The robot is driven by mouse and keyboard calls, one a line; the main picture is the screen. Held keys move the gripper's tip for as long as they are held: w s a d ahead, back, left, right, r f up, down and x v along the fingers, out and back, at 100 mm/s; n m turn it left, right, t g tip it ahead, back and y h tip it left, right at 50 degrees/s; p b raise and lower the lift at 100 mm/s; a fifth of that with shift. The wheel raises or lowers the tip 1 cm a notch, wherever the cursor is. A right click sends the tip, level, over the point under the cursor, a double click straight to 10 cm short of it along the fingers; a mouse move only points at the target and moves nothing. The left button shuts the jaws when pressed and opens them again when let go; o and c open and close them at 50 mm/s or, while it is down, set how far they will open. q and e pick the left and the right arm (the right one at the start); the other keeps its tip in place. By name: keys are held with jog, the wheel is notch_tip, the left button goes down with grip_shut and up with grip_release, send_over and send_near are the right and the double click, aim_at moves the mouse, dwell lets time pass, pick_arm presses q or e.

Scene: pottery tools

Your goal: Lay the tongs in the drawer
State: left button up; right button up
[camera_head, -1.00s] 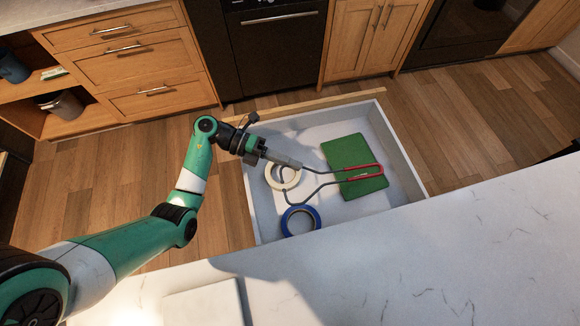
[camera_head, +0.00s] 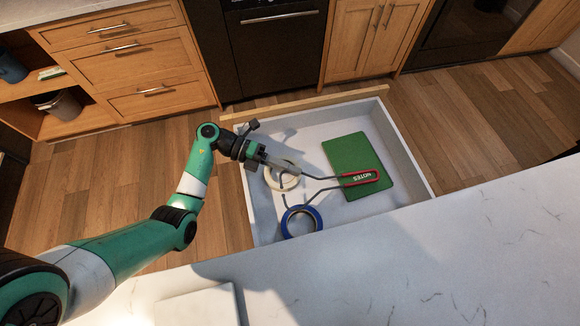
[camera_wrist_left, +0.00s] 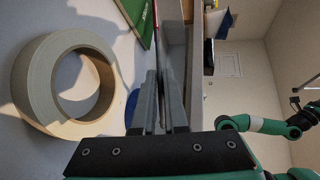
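The tongs (camera_head: 322,178) have thin dark metal arms and a red loop handle, which lies over the green notebook in the head view. My left gripper (camera_head: 292,167) is shut on one metal arm of the tongs, above the left part of the open drawer (camera_head: 413,170). In the left wrist view the two fingers (camera_wrist_left: 161,104) are close together, with the tongs reaching away beyond them. I cannot tell whether the tongs touch the drawer's contents. My right arm (camera_wrist_left: 262,125) shows small in the wrist view; its finger state is unclear.
The drawer holds a green notebook (camera_head: 350,148), a cream tape roll (camera_head: 273,180), also large in the wrist view (camera_wrist_left: 37,85), and a blue tape roll (camera_head: 289,222). A pale marble counter (camera_head: 430,260) borders the drawer's near side. Its near right floor is bare.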

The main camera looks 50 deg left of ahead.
pick_arm(q)
jog(key=o, duration=0.4)
jog(key=shift+c, duration=0.2)
jog(key=shift+r, duration=0.15)
jog(key=p+v, duration=0.2)
jog(key=v, duration=1)
jog(key=shift+r, duration=0.45)
